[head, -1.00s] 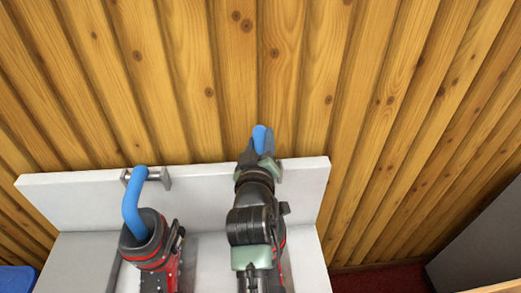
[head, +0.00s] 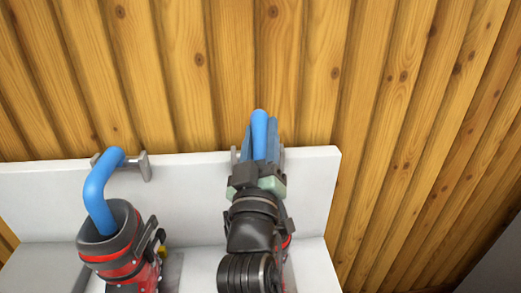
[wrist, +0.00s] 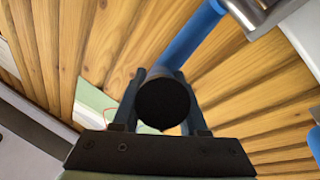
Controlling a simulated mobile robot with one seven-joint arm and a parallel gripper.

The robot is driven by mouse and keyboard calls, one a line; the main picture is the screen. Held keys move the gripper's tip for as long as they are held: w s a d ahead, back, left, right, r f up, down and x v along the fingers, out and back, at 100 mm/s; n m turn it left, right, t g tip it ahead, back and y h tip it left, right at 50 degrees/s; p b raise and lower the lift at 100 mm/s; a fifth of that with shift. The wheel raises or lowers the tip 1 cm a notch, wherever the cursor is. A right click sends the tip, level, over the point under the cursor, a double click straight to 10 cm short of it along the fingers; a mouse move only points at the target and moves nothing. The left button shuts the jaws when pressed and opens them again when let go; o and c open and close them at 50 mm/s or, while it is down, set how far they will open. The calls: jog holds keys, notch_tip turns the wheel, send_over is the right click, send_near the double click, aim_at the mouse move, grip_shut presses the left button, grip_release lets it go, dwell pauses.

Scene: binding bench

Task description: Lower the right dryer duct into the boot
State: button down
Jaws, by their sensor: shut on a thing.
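The right dryer duct (head: 259,123) is a blue tube with a rounded bend, rising above my gripper (head: 260,152) at the right of the white bench. My gripper is shut on it. In the wrist view a dark round end (wrist: 162,104) sits between my fingers, and the blue tube (wrist: 193,36) runs from behind it to the upper right. The right boot (head: 288,240) is almost wholly hidden behind my arm; only a small red part shows. I cannot tell how the duct's end stands to the boot.
To the left, another blue duct (head: 95,190) bends down into a red and black boot (head: 118,250). A metal bracket (head: 138,165) is on the white upright panel (head: 190,190) near it. A ribbed wooden wall (head: 300,70) stands close behind.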

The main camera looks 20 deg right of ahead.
jog(key=shift+s+a+f+t+b, duration=0.2)
jog(key=shift+t+b, duration=0.1)
jog(key=shift+b, duration=0.4)
jog(key=shift+c, duration=2.2)
grip_release()
jog(key=shift+d, duration=0.1)
jog(key=b+v, duration=0.5)
jog(key=v, duration=0.8)
